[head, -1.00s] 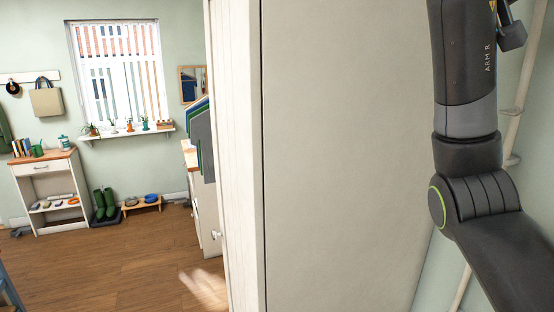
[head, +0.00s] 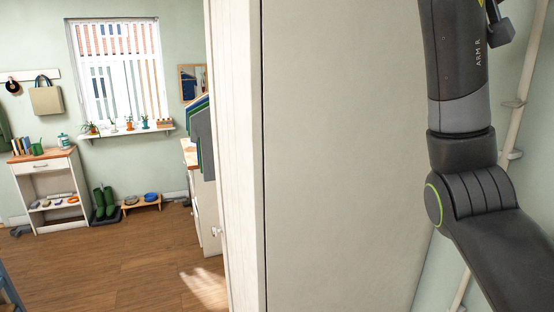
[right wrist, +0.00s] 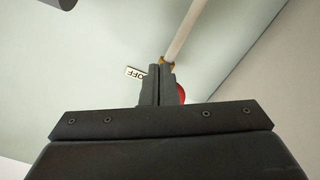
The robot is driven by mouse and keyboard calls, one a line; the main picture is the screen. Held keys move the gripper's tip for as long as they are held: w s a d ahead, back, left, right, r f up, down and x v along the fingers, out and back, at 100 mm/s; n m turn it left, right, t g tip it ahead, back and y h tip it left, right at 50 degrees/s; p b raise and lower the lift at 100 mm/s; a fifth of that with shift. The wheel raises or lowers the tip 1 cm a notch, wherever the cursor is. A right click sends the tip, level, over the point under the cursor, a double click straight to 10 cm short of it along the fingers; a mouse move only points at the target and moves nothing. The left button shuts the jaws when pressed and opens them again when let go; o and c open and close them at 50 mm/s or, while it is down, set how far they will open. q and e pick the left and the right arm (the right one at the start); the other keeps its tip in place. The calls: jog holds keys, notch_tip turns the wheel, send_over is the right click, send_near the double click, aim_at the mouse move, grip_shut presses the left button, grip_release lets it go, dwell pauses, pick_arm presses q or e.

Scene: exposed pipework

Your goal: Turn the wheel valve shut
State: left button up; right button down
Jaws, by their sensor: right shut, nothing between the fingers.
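In the right wrist view my right gripper (right wrist: 157,88) is shut with nothing between its fingers. A red part, likely the wheel valve (right wrist: 181,94), shows just to the right of the fingers and is mostly hidden behind them. A brass-coloured fitting (right wrist: 167,63) and a pale pipe (right wrist: 190,30) rise above it. A small OFF label (right wrist: 135,73) is on the wall left of the fingertips. I cannot tell whether the fingers touch the wheel. The head view shows my right arm but not its gripper, and the wheel is out of that view. My left gripper is not in view.
A large pale cabinet panel (head: 345,150) stands just left of my right arm. A pipe (head: 518,130) runs down the wall at the far right. Open wooden floor (head: 130,265) lies at the left, with a small shelf unit (head: 52,190) and green boots (head: 105,203) beyond.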

jog(key=shift+w+a+f, duration=0.1)
jog(key=shift+w+f, duration=0.05)
jog(key=shift+w, duration=0.15)
jog(key=shift+w+a+f, duration=0.1)
jog(key=shift+w+a, duration=0.1)
jog(key=shift+w, duration=0.2)
dwell(0.4)
jog(key=b+v, duration=0.3)
jog(key=v, duration=0.3)
jog(key=shift+f, duration=0.4)
jog(key=shift+d, duration=0.1)
